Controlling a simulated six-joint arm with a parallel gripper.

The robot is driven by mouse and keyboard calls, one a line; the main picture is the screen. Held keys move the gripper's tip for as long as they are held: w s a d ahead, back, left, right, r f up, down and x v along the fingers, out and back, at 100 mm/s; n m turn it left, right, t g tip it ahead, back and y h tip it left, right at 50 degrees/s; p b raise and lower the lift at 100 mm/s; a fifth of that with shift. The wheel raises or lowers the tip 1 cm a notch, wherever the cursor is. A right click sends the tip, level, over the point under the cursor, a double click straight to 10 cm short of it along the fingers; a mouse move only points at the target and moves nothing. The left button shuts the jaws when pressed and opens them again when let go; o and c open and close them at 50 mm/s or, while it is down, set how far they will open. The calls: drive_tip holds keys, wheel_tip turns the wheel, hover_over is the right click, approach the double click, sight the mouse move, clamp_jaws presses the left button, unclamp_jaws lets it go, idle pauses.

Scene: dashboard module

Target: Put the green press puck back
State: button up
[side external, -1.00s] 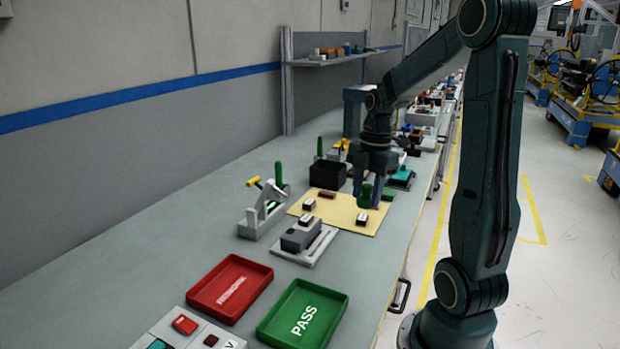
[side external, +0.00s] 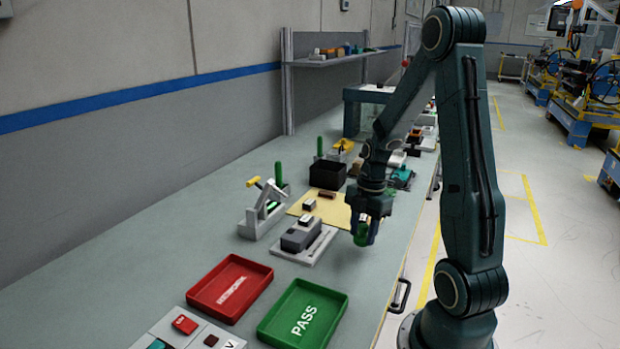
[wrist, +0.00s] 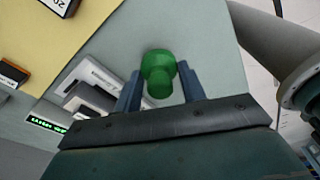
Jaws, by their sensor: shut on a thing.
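The green press puck (side external: 361,234) is between the fingers of my gripper (side external: 364,230), which is shut on it. In the wrist view the puck (wrist: 158,75) shows a rounded knob and a wider end between the two blue-grey fingers. My gripper holds it over the grey bench near its front edge, to the right of the grey fixture (side external: 303,235). How far the puck is above the bench is hard to tell.
A yellow mat (side external: 335,207) with small dark parts lies behind. A red tray (side external: 230,287) and a green PASS tray (side external: 303,314) stand in front. A toggle clamp (side external: 262,212) stands left, and a black bin (side external: 327,174) stands behind the mat. Bare bench lies right of the PASS tray.

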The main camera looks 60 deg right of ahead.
sight(362, 240)
drive_tip(key=shift+f, duration=1.6)
drive_tip(key=shift+f, duration=0.1)
drive_tip(key=o, duration=0.9)
drive_tip(key=r, duration=0.4)
drive_tip(key=d+r, duration=0.1)
drive_tip(key=r, duration=0.7)
drive_tip(key=shift+s+d+r, duration=0.1)
drive_tip(key=shift+s+d, duration=0.05)
drive_tip(key=shift+s, duration=0.15)
